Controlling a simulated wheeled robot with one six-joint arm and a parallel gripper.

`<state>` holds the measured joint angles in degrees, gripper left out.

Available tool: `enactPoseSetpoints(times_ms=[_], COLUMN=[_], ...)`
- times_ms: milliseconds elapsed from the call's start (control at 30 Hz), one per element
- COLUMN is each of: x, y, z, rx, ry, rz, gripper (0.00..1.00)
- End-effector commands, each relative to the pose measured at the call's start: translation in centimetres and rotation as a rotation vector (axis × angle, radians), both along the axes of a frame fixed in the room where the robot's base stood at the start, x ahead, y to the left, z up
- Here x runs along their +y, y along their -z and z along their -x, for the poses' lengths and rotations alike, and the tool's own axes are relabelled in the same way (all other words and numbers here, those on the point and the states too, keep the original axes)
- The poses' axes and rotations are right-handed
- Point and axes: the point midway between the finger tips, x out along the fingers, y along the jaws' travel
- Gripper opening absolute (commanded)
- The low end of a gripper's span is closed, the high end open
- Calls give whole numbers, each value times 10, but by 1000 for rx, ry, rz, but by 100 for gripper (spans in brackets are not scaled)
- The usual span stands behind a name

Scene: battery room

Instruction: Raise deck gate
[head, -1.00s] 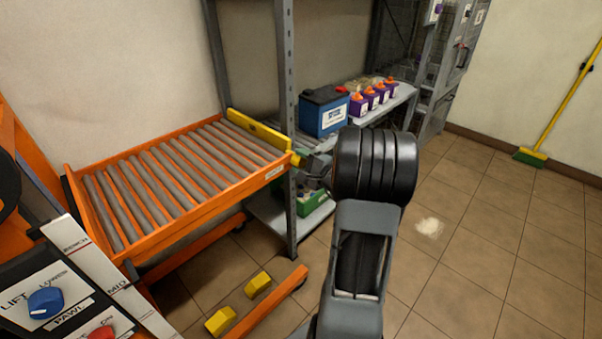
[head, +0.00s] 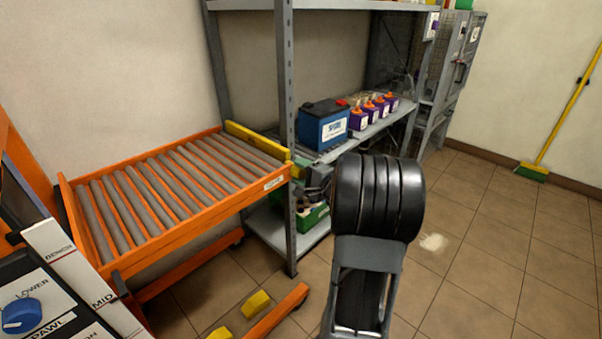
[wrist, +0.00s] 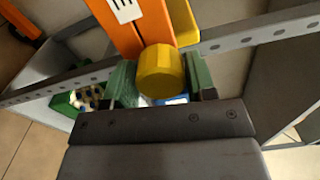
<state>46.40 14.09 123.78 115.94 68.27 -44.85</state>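The deck gate (head: 255,143) is a yellow bar across the far right end of the orange roller deck (head: 190,225). A yellow round knob (wrist: 161,73) at the gate's near end shows in the wrist view. My gripper (wrist: 161,82) has its two green fingers on either side of this knob, with no clear gap, and looks shut on it. In the head view my gripper (head: 303,178) is at the deck's right corner, partly hidden by my dark arm link.
A grey rack upright (head: 288,120) stands close behind my gripper. The rack shelf holds a blue battery (head: 324,126) and several purple bottles (head: 374,109). A green box (head: 312,216) sits low on the rack.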

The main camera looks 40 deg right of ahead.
Motion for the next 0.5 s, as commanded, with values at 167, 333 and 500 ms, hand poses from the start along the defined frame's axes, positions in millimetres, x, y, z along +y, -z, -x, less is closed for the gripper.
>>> enactPoseSetpoints(times_ms=[167, 333, 500], x=[0, 0, -1], y=[0, 0, -1], z=[0, 0, 3], rx=[-1, -1, -2], ry=[0, 0, 1], rz=[-1, -2, -1], gripper=[68, 72, 72])
